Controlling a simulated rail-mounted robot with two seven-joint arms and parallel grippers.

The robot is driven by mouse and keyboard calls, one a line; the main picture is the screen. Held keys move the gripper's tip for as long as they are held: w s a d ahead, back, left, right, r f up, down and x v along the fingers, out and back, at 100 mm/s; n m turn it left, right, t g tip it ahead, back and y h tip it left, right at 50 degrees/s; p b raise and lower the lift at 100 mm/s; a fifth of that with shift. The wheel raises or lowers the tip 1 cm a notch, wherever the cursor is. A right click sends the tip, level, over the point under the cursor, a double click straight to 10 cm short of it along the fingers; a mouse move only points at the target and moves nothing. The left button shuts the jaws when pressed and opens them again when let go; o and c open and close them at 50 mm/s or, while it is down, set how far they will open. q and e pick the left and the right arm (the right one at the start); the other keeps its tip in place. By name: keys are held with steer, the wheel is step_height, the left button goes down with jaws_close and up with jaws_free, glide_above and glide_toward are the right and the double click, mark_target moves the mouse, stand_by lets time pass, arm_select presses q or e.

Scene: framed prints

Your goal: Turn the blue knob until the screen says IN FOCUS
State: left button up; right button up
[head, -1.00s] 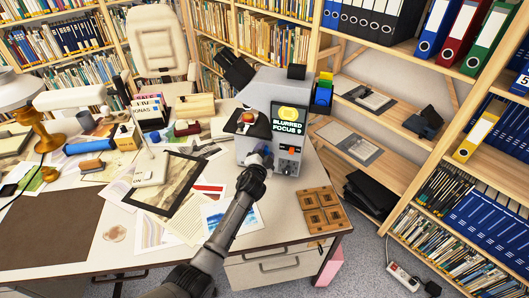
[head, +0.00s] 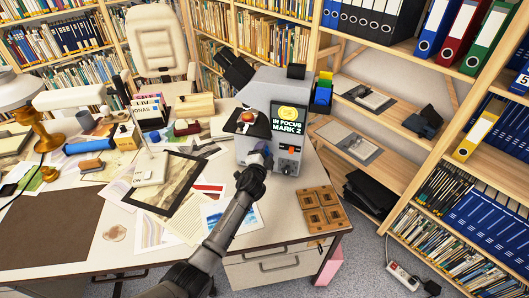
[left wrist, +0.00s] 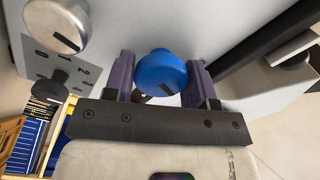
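The grey microscope (head: 262,95) stands on the desk, and its screen (head: 288,117) reads IN FOCUS MARK 2 under a yellow shape. The blue knob (left wrist: 160,70) is on the microscope's side, with a dark mark on its face. My right gripper is not in view.
An orange button (head: 292,149) is under the screen. A wooden block tray (head: 322,209) lies right of the microscope. Papers and a framed print (head: 178,181) cover the desk to the left.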

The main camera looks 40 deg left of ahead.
arm_select(q)
steer(key=o, duration=0.4)
steer(key=shift+s+d, duration=0.1)
steer(key=shift+s, duration=0.05)
steer(key=p+v, duration=0.3)
steer(key=v, duration=1)
steer(key=shift+s, duration=0.25)
